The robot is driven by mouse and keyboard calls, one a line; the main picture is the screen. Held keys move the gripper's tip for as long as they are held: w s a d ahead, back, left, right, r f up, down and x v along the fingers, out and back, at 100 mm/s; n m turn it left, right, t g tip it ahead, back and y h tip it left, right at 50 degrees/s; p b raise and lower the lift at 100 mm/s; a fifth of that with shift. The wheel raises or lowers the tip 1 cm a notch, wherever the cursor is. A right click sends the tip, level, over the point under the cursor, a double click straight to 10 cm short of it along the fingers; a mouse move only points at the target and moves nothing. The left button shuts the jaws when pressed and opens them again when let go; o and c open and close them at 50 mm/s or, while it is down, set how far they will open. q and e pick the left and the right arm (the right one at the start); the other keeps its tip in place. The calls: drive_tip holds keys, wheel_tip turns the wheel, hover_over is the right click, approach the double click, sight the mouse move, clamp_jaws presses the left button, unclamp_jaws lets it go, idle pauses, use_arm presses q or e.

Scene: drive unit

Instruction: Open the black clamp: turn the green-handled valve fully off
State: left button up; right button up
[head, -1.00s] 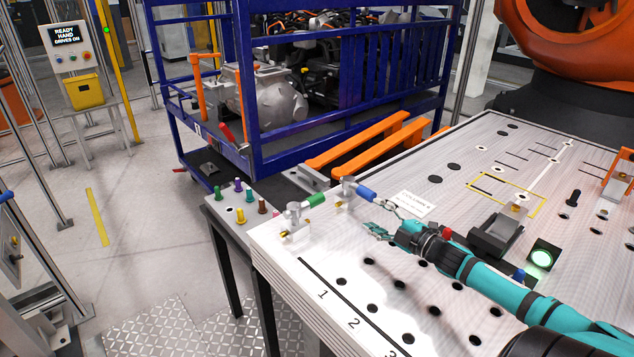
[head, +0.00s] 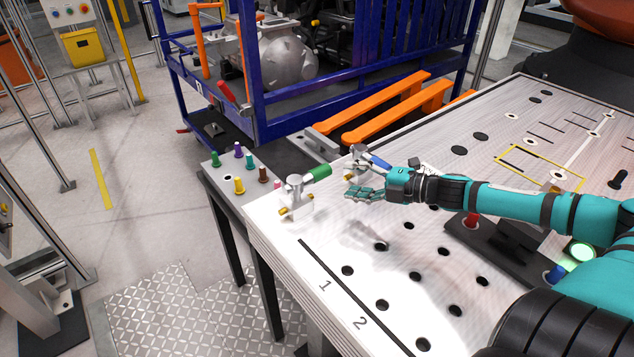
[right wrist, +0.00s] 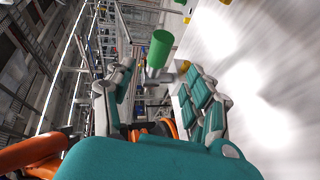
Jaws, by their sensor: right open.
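The green-handled valve has a grey metal body and a green grip (head: 317,172). It stands near the left corner of the table, with the grip pointing right and slightly up in the head view. My right gripper (head: 354,174) is open and empty just right of the grip, fingers pointing left. In the right wrist view the green grip (right wrist: 159,48) shows beyond and between the spread fingers (right wrist: 160,78), with no visible contact. A dark fixture (head: 482,238), possibly the black clamp, is partly hidden by my right arm. My left gripper is out of view.
A blue-handled valve (head: 379,162) stands close behind my right gripper. Several coloured pegs (head: 239,186) stand on a side ledge at the left. A blue cart (head: 262,126) with orange bars is behind. The perforated tabletop (head: 330,245) in front is clear.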

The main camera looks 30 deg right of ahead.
sight(324, 173)
drive_tip(key=shift+b+x, duration=0.7)
drive_tip(key=shift+x, duration=0.1)
drive_tip(key=shift+r+x, duration=0.2)
drive_tip(key=shift+x, duration=0.8)
drive_tip(key=shift+w+a, duration=0.35)
drive_tip(key=shift+w, duration=0.15)
drive_tip(key=p+x, duration=0.2)
drive_tip(key=x, duration=0.2)
drive_tip(key=shift+w+f+p, duration=0.1)
drive_tip(key=shift+w+p, duration=0.15)
drive_tip(key=shift+p, duration=0.1)
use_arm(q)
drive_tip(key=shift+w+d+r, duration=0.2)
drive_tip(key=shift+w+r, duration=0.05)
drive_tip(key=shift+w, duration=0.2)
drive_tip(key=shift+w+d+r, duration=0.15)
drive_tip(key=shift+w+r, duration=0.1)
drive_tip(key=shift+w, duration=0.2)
use_arm(e)
drive_tip(key=shift+w+a+f, duration=0.3)
drive_tip(key=shift+w, duration=0.15)
drive_tip(key=shift+c, duration=0.4)
clamp_jaws()
